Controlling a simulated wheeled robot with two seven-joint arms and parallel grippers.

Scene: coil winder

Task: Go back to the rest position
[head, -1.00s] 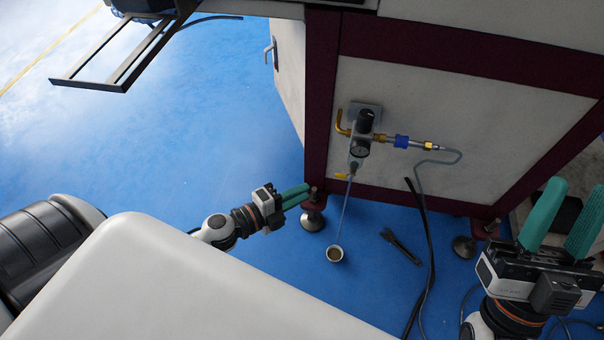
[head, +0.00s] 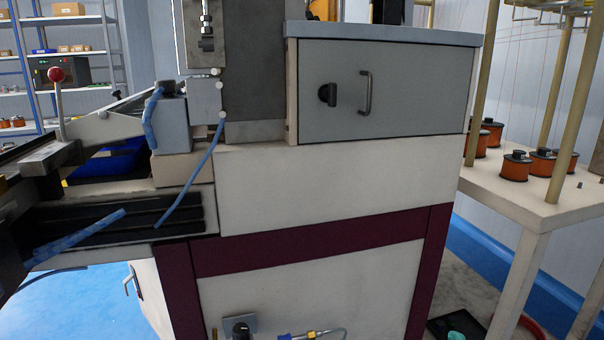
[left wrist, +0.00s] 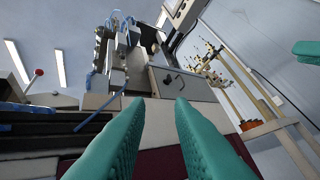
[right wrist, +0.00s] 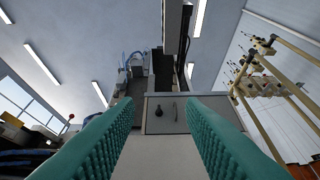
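My left gripper (left wrist: 158,102) shows in the left wrist view with its two teal fingers apart and nothing between them. My right gripper (right wrist: 164,102) shows in the right wrist view, also with teal fingers apart and empty. Both point toward the coil winder (head: 320,190), with free air between the fingers and the machine. Teal fingertips also show at the right edge of the left wrist view.
The winder's grey drawer box (head: 400,95) has a black knob and a handle. An air regulator (head: 241,328) shows low on its front. A pale table (head: 520,195) with orange spools and posts stands at right. Shelves (head: 70,55) stand at back left.

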